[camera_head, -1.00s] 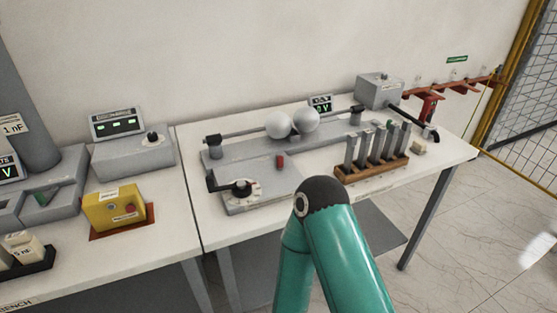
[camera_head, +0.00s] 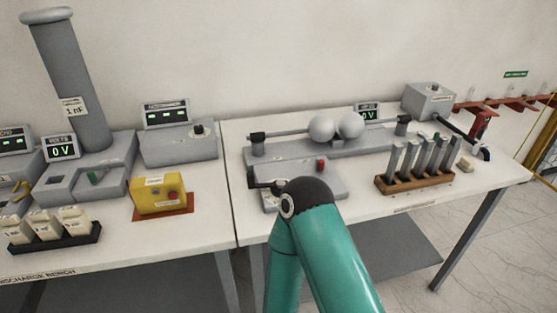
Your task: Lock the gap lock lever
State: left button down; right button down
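The sphere gap stands on the right table, with two pale spheres (camera_head: 336,128) side by side on horizontal rods above a grey base (camera_head: 380,142). A small red piece (camera_head: 320,165), possibly the gap lock lever, stands on the grey plate in front of the spheres; its position is too small to read. A black crank handle (camera_head: 262,184) sits at the left of that plate, its dial mostly hidden by my teal arm link. That link and its dark elbow joint rise in the foreground. Neither gripper is in view.
A wooden rack (camera_head: 415,183) with several upright grey bars stands right of the plate. A grey box (camera_head: 428,101) is behind it.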

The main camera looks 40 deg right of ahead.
aim_at(320, 162)
jog(key=u, duration=0.35)
jog(key=k, duration=1.25)
jog(key=z, duration=0.6)
jog(key=i, duration=1)
jog(key=z, duration=0.05)
